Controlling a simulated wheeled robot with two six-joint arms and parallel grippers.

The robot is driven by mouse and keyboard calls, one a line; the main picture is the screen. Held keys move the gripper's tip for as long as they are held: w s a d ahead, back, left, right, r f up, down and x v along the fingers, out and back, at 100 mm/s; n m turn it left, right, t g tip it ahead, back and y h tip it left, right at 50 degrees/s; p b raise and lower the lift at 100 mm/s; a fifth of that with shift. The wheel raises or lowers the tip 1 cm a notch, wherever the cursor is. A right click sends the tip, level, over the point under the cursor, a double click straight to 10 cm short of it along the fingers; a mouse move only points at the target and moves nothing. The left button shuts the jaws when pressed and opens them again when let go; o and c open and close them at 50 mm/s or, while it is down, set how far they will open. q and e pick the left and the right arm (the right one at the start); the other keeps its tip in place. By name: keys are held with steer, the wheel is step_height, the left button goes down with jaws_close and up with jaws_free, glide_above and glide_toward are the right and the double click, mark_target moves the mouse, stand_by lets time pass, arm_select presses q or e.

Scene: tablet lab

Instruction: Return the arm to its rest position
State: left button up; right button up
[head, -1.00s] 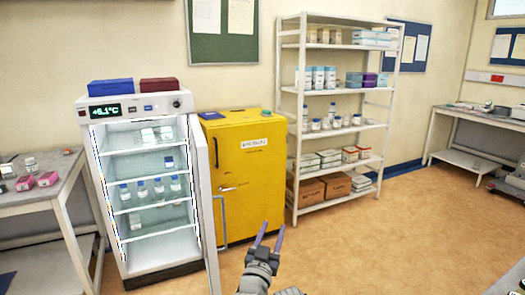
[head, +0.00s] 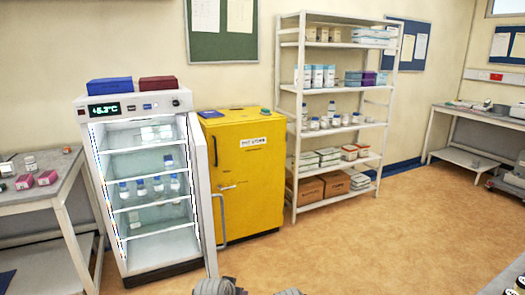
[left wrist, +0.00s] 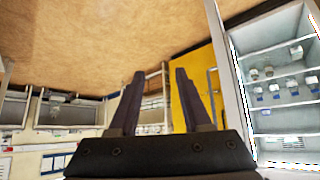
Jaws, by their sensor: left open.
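My left gripper (left wrist: 157,75) shows in the left wrist view with its two dark fingers apart and nothing between them. In the head view the fingers are out of sight; only grey parts of my arms show at the bottom edge. My right gripper is not seen. The white fridge (head: 204,190) stands with its door open at the left of the head view. Its lit shelves hold several blue-capped bottles (head: 141,188). In the left wrist view, which is tilted and upside down, the fridge (left wrist: 231,75) is at the right, apart from the fingers.
A yellow cabinet (head: 250,195) stands right of the fridge. A white shelf rack (head: 293,150) holds boxes and bottles. A bench (head: 40,197) is at the left and another table (head: 465,115) at the far right. The floor (head: 370,240) in front is clear.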

arm_select(q)
steer(key=s+a+f+n+g+y, duration=0.2)
steer(key=s+a+f+g, duration=0.4)
steer(key=s+a, duration=0.4)
steer(key=s+d+r+m+g+y+p, duration=0.1)
steer(key=s+d+r+m+g+p, duration=0.1)
steer(key=s+d+r+p, duration=0.5)
steer(key=d+r+m+p, duration=0.1)
steer(key=d+r+p, duration=0.2)
steer(key=d+r, duration=0.1)
steer(key=shift+d+y, duration=0.3)
steer(key=shift+d, duration=0.15)
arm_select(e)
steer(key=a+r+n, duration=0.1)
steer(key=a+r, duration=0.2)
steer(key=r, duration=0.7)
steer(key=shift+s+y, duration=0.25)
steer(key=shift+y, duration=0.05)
arm_select(q)
steer(key=shift+s+f, duration=0.1)
steer(key=shift+s, duration=0.15)
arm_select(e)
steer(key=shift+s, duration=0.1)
